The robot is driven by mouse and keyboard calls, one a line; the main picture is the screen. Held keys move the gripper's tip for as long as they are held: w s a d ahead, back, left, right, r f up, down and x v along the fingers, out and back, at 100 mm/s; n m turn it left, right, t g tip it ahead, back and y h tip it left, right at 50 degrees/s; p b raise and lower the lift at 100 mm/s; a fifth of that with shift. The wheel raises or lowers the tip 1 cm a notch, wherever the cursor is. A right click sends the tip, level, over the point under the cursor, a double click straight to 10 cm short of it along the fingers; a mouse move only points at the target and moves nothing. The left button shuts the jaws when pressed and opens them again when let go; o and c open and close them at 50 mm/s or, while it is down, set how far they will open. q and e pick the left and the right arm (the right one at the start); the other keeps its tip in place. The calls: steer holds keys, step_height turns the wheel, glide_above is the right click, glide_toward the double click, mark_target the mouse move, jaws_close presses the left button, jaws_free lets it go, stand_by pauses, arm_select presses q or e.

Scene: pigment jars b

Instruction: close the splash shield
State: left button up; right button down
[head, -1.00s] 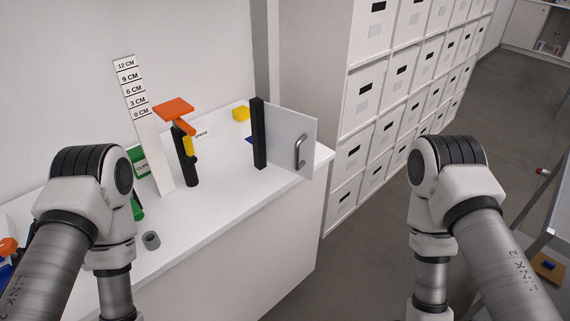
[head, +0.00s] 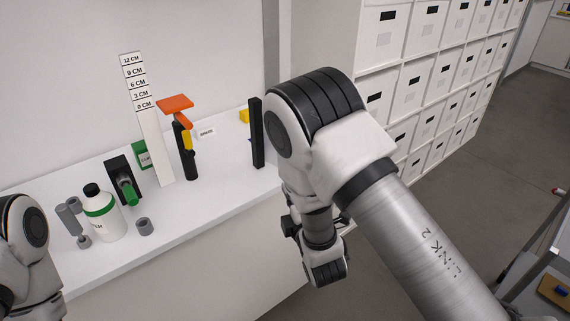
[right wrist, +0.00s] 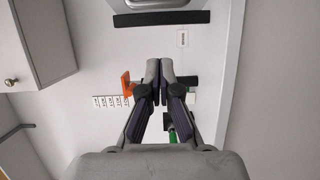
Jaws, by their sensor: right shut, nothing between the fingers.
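The splash shield's black upright post (head: 257,133) stands near the right end of the white counter in the head view. Its pale panel is hidden there behind my right arm. In the right wrist view the post is a dark bar (right wrist: 162,19) at the top edge, with part of the panel's metal handle (right wrist: 152,4) above it. My right gripper (right wrist: 160,68) is shut and empty, apart from the post and handle in that picture. In the head view the gripper's fingers are mostly hidden by the arm. My left arm shows at the left edge; its gripper is out of view.
On the counter (head: 215,205) stand a ruler board (head: 150,130), an orange-topped black stand (head: 187,150), a white bottle with a green band (head: 102,215) and small grey cylinders. White drawer cabinets (head: 400,50) stand behind at the right. The counter's front middle is clear.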

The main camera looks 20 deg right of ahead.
steer(key=w+d+p, duration=0.3)
steer(key=w, duration=0.6)
steer(key=shift+w+p, duration=0.3)
steer(key=shift+d, duration=0.15)
steer(key=shift+w+d+n+y+b, duration=0.1)
steer(key=shift+d+n+y+b, duration=0.25)
steer(key=shift+d+y, duration=0.25)
steer(key=shift+d+y, duration=0.2)
steer(key=shift+y, duration=0.2)
